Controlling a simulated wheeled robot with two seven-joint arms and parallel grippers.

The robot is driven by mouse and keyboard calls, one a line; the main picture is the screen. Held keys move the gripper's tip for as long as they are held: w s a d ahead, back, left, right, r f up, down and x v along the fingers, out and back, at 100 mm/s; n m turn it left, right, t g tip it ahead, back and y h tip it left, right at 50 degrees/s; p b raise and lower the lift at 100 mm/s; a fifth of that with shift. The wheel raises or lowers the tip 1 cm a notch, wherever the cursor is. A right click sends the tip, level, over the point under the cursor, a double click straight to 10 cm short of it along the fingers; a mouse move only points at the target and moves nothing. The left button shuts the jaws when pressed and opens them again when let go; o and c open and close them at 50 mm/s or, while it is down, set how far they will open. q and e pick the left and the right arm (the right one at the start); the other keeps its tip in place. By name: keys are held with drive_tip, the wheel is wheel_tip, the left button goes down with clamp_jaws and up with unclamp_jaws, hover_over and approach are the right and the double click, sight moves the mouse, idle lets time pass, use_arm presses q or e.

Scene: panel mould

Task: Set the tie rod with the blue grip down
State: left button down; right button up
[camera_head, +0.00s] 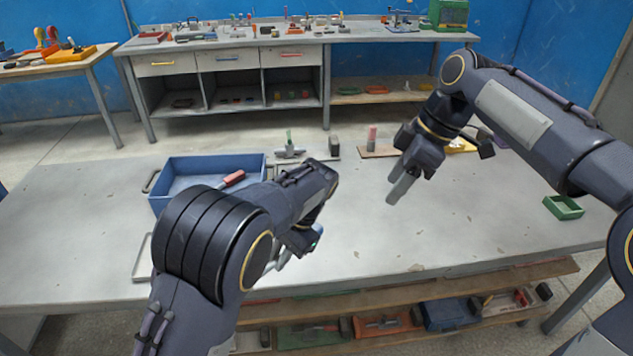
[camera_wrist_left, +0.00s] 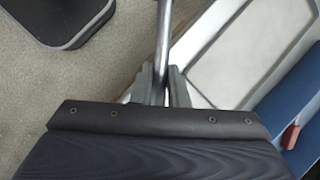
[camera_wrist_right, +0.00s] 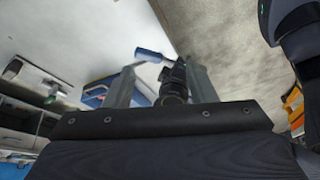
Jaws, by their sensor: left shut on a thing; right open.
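My left gripper (camera_head: 281,260) is low over the table's front edge in the head view, partly hidden by my own arm. In the left wrist view it (camera_wrist_left: 166,88) is shut on a bare grey metal rod (camera_wrist_left: 163,40), which sticks out away from the fingers. The right wrist view shows a blue grip (camera_wrist_right: 148,54) on a thin shaft beside my left arm; it seems to belong to this rod. My right gripper (camera_head: 397,196) is open and empty above the middle of the table. Its fingers (camera_wrist_right: 160,88) stand apart in the right wrist view.
A blue tray (camera_head: 178,204) with a red-gripped piece (camera_head: 233,180) stands left on the table (camera_head: 420,245). A thin metal frame (camera_head: 142,258) lies in front of it. A green tray (camera_head: 563,208) is at right. Small items line the back edge. The front middle is clear.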

drive_tip(key=w+a+f+n+g+h, duration=0.1)
drive_tip(key=w+a+f+n+g, duration=0.1)
drive_tip(key=w+a+f+n, duration=0.35)
drive_tip(key=w+a+f+n+g, duration=0.2)
drive_tip(key=w+a+f+n, duration=0.1)
drive_tip(key=w+a+n, duration=0.4)
drive_tip(key=x, duration=0.8)
drive_tip(key=s+x, duration=0.1)
drive_tip(key=x, duration=0.4)
drive_tip(key=shift+a+r, duration=0.35)
drive_tip(key=shift+a, duration=0.05)
use_arm(q)
drive_tip(key=shift+d, duration=0.1)
use_arm(e)
drive_tip(key=c, duration=1.1)
use_arm(q)
drive_tip(key=c, duration=1.3)
unclamp_jaws()
use_arm(e)
clamp_jaws()
